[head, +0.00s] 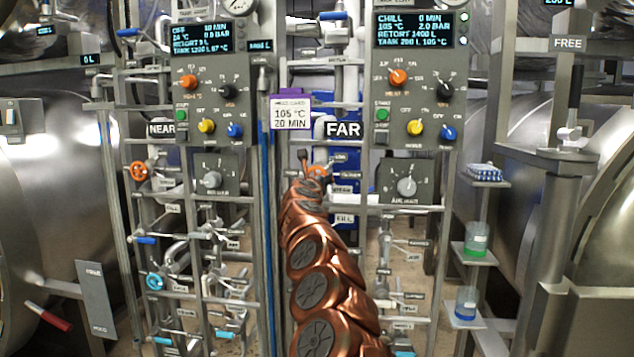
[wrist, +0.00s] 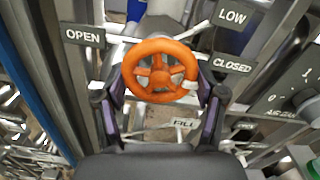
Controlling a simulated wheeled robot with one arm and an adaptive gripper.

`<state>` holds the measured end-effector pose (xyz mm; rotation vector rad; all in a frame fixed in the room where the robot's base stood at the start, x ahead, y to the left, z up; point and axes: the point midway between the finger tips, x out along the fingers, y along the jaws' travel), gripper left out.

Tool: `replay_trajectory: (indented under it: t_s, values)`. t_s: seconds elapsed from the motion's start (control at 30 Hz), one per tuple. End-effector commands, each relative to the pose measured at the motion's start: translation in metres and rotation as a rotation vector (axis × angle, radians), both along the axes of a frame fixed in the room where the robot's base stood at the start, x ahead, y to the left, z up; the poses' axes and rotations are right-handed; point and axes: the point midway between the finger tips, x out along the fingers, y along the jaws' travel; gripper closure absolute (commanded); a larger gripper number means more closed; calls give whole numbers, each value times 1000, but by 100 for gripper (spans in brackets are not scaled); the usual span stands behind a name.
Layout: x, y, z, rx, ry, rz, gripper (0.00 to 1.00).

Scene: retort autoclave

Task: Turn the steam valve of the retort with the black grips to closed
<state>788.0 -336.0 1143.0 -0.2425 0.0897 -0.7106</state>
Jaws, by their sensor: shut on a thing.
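An orange handwheel (wrist: 160,72) fills the middle of the wrist view, between an OPEN plate (wrist: 84,36) on the left and a CLOSED plate (wrist: 232,64) on the right. A pale mark (wrist: 190,86) is on the wheel's right rim, a little below and left of the CLOSED plate. My gripper (wrist: 161,92) has one finger on each side of the wheel and is shut on it. In the head view the same wheel (head: 318,171) shows small beside the FAR sign (head: 343,130), partly hidden by my arm. Black grips cannot be made out for certain.
Another orange wheel (head: 139,171) is under the NEAR sign (head: 161,129). Control panels (head: 212,97) and (head: 416,100) stand above pipe racks. A red-handled lever (head: 48,316) is at lower left. Shelves with jars (head: 476,240) are at right. A LOW plate (wrist: 232,17) is above CLOSED.

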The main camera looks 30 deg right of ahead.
Motion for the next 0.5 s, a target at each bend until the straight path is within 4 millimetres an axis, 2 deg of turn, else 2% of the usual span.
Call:
replay_trajectory:
  t_s: [0.37,0.4,0.5]
  values:
    - [0,0,-3,10,-2,-1,65]
    - [0,0,-3,9,-2,-1,29]
    - [0,0,-2,9,-2,-1,19]
